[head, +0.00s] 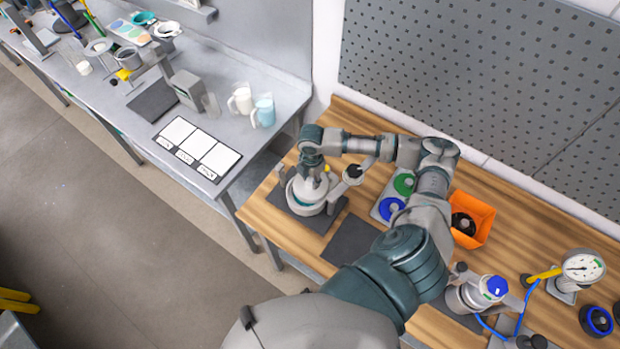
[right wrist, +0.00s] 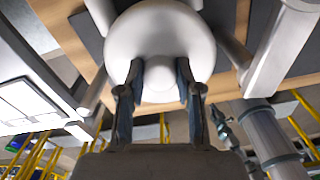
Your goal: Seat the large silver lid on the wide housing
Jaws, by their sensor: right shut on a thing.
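The large silver lid (right wrist: 158,35) fills the upper middle of the right wrist view as a pale round disc with a knob. My right gripper (right wrist: 158,75) is shut on that knob, one finger on each side. In the head view my right gripper (head: 313,176) points down over the wide housing (head: 306,208), a pale round body with a teal band, on a dark mat. The lid (head: 307,190) is over the housing there. Whether it touches the rim or hangs just above it, I cannot tell. My left gripper is not in view.
A small post with a black knob (head: 354,172) stands right of the housing. A tray with green and blue rings (head: 391,208) and an orange bin (head: 472,220) are farther right. A bare dark mat (head: 350,243) lies in front. A grey bench (head: 225,115) is at left.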

